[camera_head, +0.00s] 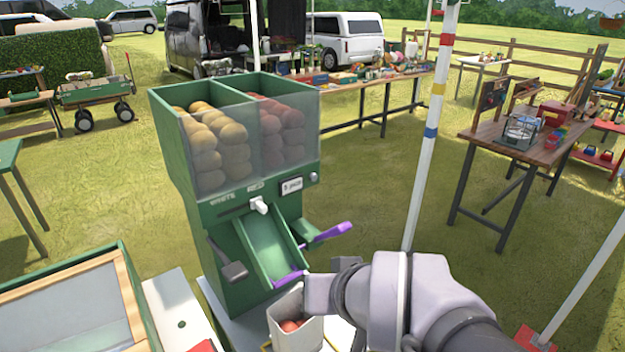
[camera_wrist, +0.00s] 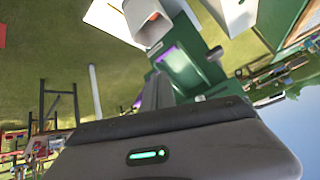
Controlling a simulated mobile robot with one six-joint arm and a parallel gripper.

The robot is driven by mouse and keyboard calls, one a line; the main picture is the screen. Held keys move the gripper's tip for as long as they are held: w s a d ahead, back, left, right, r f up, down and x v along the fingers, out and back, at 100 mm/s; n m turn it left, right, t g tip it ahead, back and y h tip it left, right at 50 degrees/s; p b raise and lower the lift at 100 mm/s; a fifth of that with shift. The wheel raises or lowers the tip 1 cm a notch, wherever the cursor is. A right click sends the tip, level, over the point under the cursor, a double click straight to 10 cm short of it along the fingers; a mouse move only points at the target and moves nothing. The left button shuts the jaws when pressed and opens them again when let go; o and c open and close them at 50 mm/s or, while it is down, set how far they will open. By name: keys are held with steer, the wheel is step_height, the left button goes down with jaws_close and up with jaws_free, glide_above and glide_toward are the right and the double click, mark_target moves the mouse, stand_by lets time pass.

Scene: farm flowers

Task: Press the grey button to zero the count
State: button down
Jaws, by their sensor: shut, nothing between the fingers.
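A green dispenser (camera_head: 250,240) stands on a pale stand, with white and red potato-like produce behind its clear front. A small round grey button (camera_head: 314,179) sits on its front, right of the small white count display (camera_head: 292,186). My gripper (camera_head: 312,292) is low in front of the dispenser, beside the white bin and well below the button, apart from it. In the wrist view my gripper's fingers (camera_wrist: 157,92) are together and empty, with the green chute (camera_wrist: 190,70) beyond. I cannot make out the button in the wrist view.
A white bin (camera_head: 296,328) with reddish produce stands under the chute; it also shows in the wrist view (camera_wrist: 148,22). A purple-handled lever (camera_head: 332,234), a white selector knob (camera_head: 259,205) and a grey paddle (camera_head: 233,271) stick out. A striped pole (camera_head: 430,130) rises at right.

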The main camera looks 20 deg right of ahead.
mark_target(313, 177)
steer(key=w+d+n+t+h, duration=0.2)
steer(key=w+d, duration=0.2)
steer(key=w, duration=0.2)
steer(key=w+d+n+t+h+b, duration=0.1)
steer(key=w+d+n+t+h, duration=0.1)
steer(key=w, duration=0.5)
steer(key=w+d+n+t+h+b, duration=0.1)
steer(key=w+d+n+t, duration=0.3)
steer(key=w+d, duration=0.2)
steer(key=shift+w+d+r+h, duration=0.1)
steer(key=shift+w+d+h, duration=0.1)
steer(key=shift+d+h, duration=0.15)
steer(key=shift+w+d+r+n+t, duration=0.1)
steer(key=shift+w+d+n+t, duration=0.1)
steer(key=shift+n+t, duration=0.4)
steer(key=shift+a, duration=0.1)
steer(key=shift+w+a+r, duration=0.1)
steer(key=shift+w, duration=0.15)
steer(key=w+a+p, duration=0.2)
steer(key=w+a, duration=0.1)
steer(key=w, duration=0.4)
steer(key=shift+w, duration=0.4)
